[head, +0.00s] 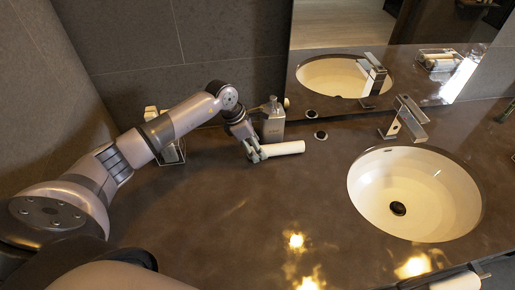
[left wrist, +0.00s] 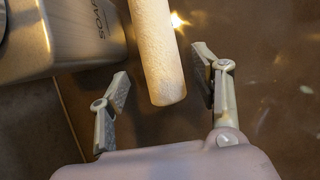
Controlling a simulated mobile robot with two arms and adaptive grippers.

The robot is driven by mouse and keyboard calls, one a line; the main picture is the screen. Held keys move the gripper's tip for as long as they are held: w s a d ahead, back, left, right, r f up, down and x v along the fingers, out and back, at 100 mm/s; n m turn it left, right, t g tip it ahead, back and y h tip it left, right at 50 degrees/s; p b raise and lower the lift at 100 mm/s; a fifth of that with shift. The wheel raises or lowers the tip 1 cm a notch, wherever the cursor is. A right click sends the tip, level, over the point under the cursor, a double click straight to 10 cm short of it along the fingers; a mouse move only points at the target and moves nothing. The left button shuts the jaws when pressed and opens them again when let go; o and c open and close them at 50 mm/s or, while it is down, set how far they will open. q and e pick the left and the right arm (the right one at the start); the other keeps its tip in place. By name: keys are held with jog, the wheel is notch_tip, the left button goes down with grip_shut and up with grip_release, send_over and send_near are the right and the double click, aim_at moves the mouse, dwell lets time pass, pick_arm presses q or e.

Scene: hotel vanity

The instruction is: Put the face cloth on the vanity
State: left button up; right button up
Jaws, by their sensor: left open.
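The face cloth (head: 284,148) appears to be the white roll lying on the dark vanity counter (head: 215,215), beside the soap dispenser. My left gripper (head: 257,153) is low over the counter at the left end of this roll. In the left wrist view the roll (left wrist: 157,45) reaches in from the top, its near end between the two spread fingers (left wrist: 162,92). The gripper is open, with a gap visible on the left side of the roll; the right finger is close to it. My right gripper is not in view.
A soap dispenser (head: 273,124) stands right behind the roll, close to my left gripper; it also shows in the left wrist view (left wrist: 65,38). A clear holder (head: 172,152) is behind my arm. The sink (head: 417,193) and faucet (head: 405,118) are at right. The middle counter is free.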

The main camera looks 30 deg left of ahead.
pick_arm(q)
jog(key=b+v, duration=0.2)
jog(key=v, duration=0.8)
jog(key=shift+s+r, duration=0.1)
